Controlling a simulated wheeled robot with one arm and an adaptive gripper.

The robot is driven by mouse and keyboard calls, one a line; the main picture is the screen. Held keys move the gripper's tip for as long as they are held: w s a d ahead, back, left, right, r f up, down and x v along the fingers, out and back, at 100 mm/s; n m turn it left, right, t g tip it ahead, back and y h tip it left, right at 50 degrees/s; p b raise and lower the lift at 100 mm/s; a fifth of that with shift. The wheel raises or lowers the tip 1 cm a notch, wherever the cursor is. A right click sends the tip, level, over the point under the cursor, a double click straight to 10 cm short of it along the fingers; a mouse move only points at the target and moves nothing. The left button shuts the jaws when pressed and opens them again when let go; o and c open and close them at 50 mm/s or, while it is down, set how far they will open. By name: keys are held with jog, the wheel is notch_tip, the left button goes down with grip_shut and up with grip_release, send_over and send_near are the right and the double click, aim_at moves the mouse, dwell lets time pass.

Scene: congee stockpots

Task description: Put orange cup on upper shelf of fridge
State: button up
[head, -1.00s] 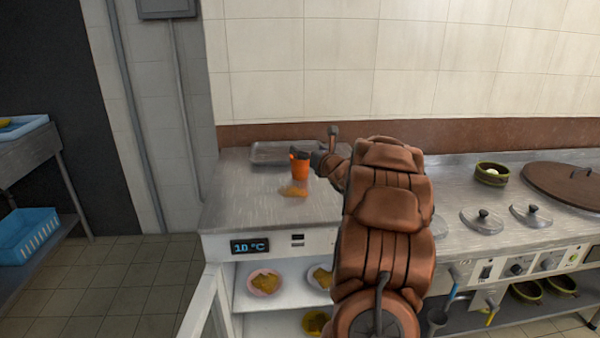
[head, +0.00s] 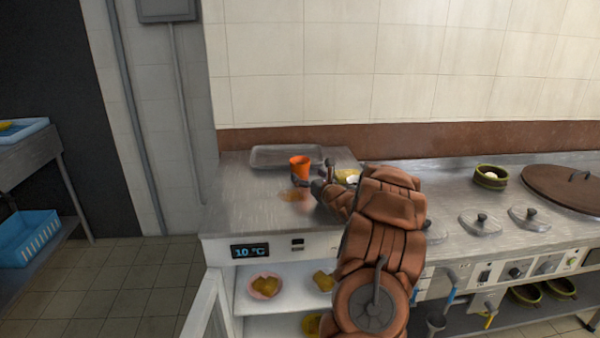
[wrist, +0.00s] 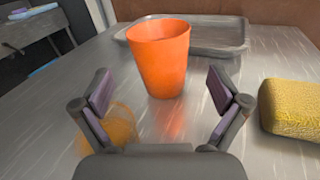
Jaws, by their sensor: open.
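The orange cup (head: 300,169) stands upright on the steel counter over the fridge (head: 215,250); it also shows in the wrist view (wrist: 160,60). My gripper (head: 313,173) is open and empty, low over the counter on the near side of the cup. In the wrist view its fingers are spread to the left and right, with the cup ahead between them and apart from them. The fridge is open below the counter. Its upper shelf (head: 292,291) holds plates of yellow food; my arm hides its right part.
A metal tray (head: 270,157) lies behind the cup. A yellow sponge-like block (wrist: 293,108) lies right of my gripper. An orange-brown patch shows on the counter near the left finger. The fridge door (head: 205,308) stands open at the left. Glass lids and a pot are further right.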

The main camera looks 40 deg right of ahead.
aim_at(304, 171)
jog(key=p+x, duration=0.1)
jog(key=x, duration=0.3)
jog(key=shift+w+r, duration=0.1)
jog(key=shift+w, duration=0.05)
jog(key=shift+w+d+p, duration=0.25)
jog(key=shift+w+p, duration=0.05)
jog(key=shift+w, duration=0.3)
jog(key=shift+c, duration=0.3)
jog(key=c, duration=1.5)
